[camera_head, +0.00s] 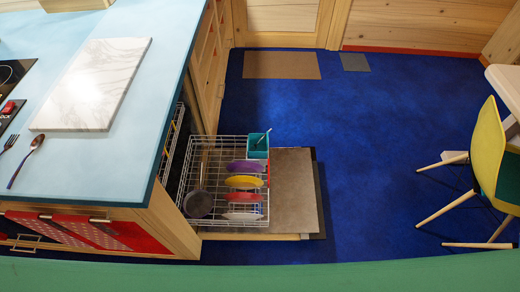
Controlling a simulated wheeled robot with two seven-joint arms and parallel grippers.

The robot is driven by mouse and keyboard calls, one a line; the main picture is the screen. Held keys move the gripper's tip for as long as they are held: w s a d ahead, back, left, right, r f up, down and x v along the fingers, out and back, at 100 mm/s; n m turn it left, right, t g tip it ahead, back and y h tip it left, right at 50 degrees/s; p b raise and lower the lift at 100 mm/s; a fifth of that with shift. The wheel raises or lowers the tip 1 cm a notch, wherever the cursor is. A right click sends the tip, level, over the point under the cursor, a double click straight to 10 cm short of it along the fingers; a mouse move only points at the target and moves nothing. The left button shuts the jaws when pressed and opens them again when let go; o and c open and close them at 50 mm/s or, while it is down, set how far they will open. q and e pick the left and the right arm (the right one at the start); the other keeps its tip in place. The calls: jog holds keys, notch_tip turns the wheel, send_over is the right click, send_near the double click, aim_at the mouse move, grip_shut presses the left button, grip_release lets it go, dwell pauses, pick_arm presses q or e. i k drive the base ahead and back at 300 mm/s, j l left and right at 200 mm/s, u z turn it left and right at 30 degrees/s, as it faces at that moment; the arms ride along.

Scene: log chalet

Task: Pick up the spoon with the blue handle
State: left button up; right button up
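A spoon (27,158) lies on the light blue counter (110,160) at the left, near the counter's front edge. Its bowl is at the upper right and its dark handle runs down to the left; the handle looks bluish at its lower end, but it is too small to be sure. A utensil with a pale handle (263,138) stands in a teal cutlery basket (253,152) in the dishwasher rack; its head is hidden. Neither of my grippers shows in the head view.
A fork (8,144), a marble board (92,83) and a dark hob (10,75) are on the counter. The dishwasher's open door (295,190) and pulled-out rack (222,225) with plates and a pan (198,204) jut over the blue floor (380,130). A yellow chair (488,145) stands right.

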aim_at(38, 141)
jog(key=u, duration=1.75)
